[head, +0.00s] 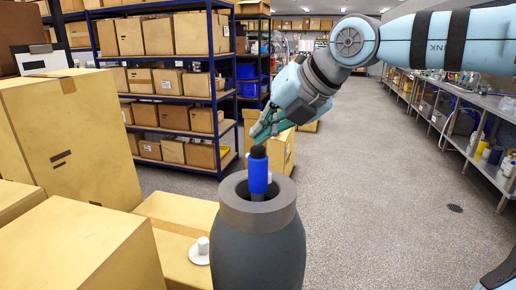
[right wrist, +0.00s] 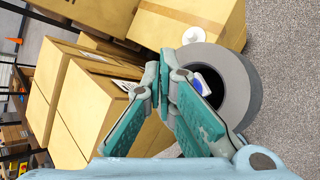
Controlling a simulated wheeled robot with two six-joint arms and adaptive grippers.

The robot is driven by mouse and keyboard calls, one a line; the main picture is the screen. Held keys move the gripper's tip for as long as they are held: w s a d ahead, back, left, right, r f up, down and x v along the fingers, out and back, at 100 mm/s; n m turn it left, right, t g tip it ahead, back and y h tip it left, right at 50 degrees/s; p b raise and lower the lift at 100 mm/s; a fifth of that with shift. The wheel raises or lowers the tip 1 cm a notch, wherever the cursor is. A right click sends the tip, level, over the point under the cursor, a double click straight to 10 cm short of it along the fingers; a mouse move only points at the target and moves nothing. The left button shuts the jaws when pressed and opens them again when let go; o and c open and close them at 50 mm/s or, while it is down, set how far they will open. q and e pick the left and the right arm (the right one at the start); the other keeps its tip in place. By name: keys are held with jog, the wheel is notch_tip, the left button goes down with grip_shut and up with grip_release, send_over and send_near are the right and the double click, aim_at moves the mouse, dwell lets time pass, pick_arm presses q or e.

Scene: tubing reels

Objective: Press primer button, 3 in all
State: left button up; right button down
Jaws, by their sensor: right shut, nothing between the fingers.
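A blue upright cylinder (head: 258,177) with a black top (head: 258,152) stands in the open neck of a dark grey vessel (head: 258,250). I take it to be the primer button, but no label shows. Part of the blue piece also shows in the right wrist view (right wrist: 201,86), partly hidden by a finger. My right gripper (head: 258,138) is shut and empty, its fingertips just above the black top; I cannot tell whether they touch. In the right wrist view its teal fingers (right wrist: 168,62) meet beside the vessel's grey rim (right wrist: 240,88). My left gripper is not in view.
Cardboard boxes (head: 85,130) crowd the left side. A white knob-like piece (head: 200,250) sits on a low box beside the vessel. Blue shelving (head: 228,100) stands behind, and a steel bench (head: 470,140) runs along the right. The floor between is clear.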

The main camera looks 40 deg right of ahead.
jog(key=shift+f+b, duration=0.4)
dwell(0.6)
jog(key=shift+r+p, duration=0.85)
jog(key=shift+r, duration=0.1)
notch_tip(320, 180, up, 5)
jog(key=p, duration=0.4)
jog(key=shift+r, duration=0.1)
dwell(0.4)
